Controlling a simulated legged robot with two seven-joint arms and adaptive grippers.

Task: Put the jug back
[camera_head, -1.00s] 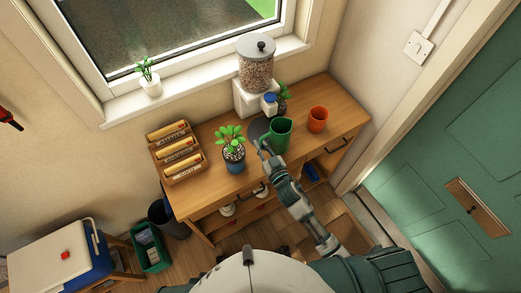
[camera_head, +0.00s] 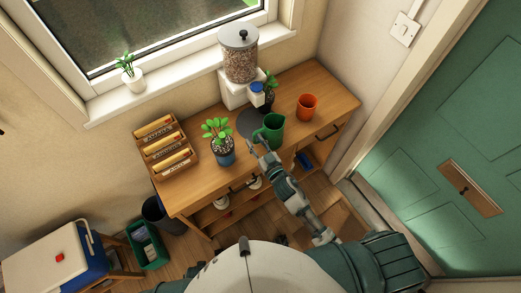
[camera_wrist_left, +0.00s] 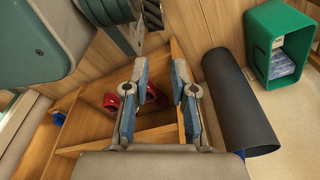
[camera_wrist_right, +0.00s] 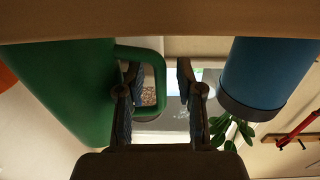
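The green jug (camera_head: 273,129) stands upright on the wooden desk (camera_head: 195,188), right of the potted plant (camera_head: 222,153). It also shows in the right wrist view (camera_wrist_right: 75,95), with its handle (camera_wrist_right: 158,85) toward the middle. My right gripper (camera_head: 253,147) is close to the handle side of the jug. In the right wrist view its fingers (camera_wrist_right: 157,92) are apart, with the handle's outer bar between them and apparently not clamped. My left gripper (camera_wrist_left: 161,95) is open and empty, over the desk's lower shelves. It does not show in the head view.
An orange cup (camera_head: 307,107) stands right of the jug. A food dispenser (camera_head: 239,60) and another plant (camera_head: 270,88) stand behind. A box of files (camera_head: 165,148) is at the left. A dark bin (camera_head: 160,215) and green crate (camera_head: 148,245) are on the floor.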

